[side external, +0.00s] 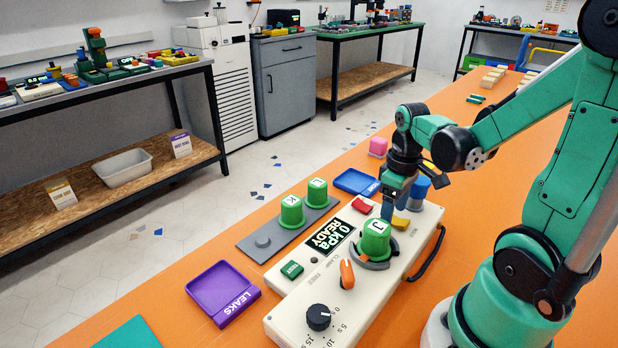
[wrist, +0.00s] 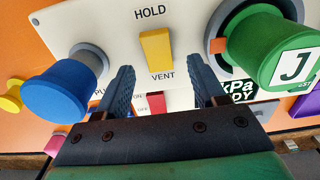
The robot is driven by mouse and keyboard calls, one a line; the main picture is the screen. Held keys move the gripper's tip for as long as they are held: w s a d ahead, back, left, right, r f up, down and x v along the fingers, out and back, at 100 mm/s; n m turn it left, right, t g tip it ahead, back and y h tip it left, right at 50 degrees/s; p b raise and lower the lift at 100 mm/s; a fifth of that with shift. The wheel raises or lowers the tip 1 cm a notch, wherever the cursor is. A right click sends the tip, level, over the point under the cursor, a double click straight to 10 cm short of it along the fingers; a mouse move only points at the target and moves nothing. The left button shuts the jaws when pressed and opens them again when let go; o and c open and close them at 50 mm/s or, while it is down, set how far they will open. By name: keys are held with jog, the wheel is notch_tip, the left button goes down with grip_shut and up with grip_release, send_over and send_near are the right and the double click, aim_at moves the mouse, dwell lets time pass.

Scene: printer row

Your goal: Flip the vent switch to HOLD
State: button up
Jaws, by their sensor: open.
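The cream control box (side external: 285,312) carries a yellow vent switch (wrist: 156,50), which sits between the printed words HOLD and VENT in the wrist view. The switch also shows in the side view (side external: 401,221), partly hidden by my gripper. I cannot tell which way it is tipped. My gripper (side external: 388,207) points down above the far end of the box. In the wrist view my gripper (wrist: 161,67) is open and empty, with one finger on each side of the switch's line. I cannot tell whether either finger touches the box.
A blue knob (wrist: 58,90) and the green J jar (wrist: 272,48) flank the switch closely. A red switch (side external: 362,205), the display (side external: 329,238), an orange lever (side external: 347,274) and a black dial (side external: 318,317) share the box. A purple LEAKS tray (side external: 222,292) lies left.

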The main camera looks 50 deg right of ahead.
aim_at(408, 225)
jog(key=shift+f, duration=0.4)
grip_shut()
jog(key=shift+s+r+t, duration=0.1)
jog(key=shift+s+t, duration=0.15)
jog(key=shift+t, duration=0.8)
jog(key=shift+s+r+t, duration=0.1)
jog(key=shift+s+t, duration=0.15)
jog(key=shift+t, duration=0.8)
grip_release()
jog(key=shift+r, duration=0.1)
jog(key=shift+v, duration=2.7)
